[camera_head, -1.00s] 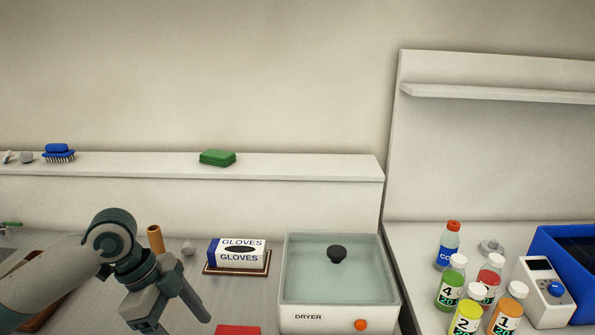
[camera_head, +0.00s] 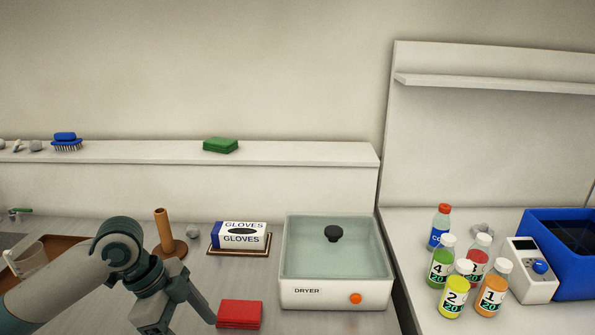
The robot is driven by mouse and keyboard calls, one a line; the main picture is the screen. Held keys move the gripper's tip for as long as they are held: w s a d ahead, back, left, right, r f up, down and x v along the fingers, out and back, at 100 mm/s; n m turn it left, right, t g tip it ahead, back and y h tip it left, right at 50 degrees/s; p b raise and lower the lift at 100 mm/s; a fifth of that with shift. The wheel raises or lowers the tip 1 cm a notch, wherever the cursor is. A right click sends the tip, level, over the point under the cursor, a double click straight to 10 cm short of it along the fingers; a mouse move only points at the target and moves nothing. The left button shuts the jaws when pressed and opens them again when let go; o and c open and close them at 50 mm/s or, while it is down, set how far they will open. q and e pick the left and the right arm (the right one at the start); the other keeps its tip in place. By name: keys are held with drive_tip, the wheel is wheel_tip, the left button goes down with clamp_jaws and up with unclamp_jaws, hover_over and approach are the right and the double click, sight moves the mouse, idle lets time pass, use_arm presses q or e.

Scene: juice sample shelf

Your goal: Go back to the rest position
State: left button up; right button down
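My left gripper (camera_head: 188,325) reaches in from the lower left over the grey worktop. Its two fingers are spread apart and nothing shows between them. It is left of a folded red cloth (camera_head: 239,314) and in front of a brown wooden peg on a round base (camera_head: 163,232). My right gripper is not in view.
A white dryer (camera_head: 335,293) with a clear lid stands at the middle. A glove box (camera_head: 240,236) sits on a tray left of it. Several juice bottles (camera_head: 455,297), a white meter (camera_head: 532,284) and a blue bin (camera_head: 572,282) stand at the right.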

use_arm(q)
drive_tip(key=s+d+f+n+t, duration=0.1)
drive_tip(key=s+d+f+n, duration=0.15)
drive_tip(key=f, duration=0.25)
drive_tip(key=s+d+f+n+t+h, duration=0.1)
drive_tip(key=s+d+f+n, duration=0.15)
drive_tip(key=f, duration=0.35)
drive_tip(key=s+d+f+n+t, duration=0.1)
drive_tip(key=s+d+f+n, duration=0.15)
drive_tip(key=f, duration=0.25)
drive_tip(key=s+a+f+n+y, duration=0.35)
drive_tip(key=s+a+f, duration=0.2)
drive_tip(key=s, duration=0.35)
drive_tip(key=s+a+f+n+y, duration=0.2)
drive_tip(key=s+a+f+n, duration=0.3)
drive_tip(key=s, duration=0.3)
wheel_tip(320, 180, down, 26)
drive_tip(key=s+a+f+g, duration=0.1)
drive_tip(key=s+a+f, duration=0.1)
drive_tip(key=s+f, duration=0.7)
drive_tip(key=s+a+f+g, duration=0.1)
drive_tip(key=s+a+f, duration=0.1)
drive_tip(key=s+f, duration=0.8)
drive_tip(key=shift+s+b, duration=0.15)
drive_tip(key=shift+b, duration=0.15)
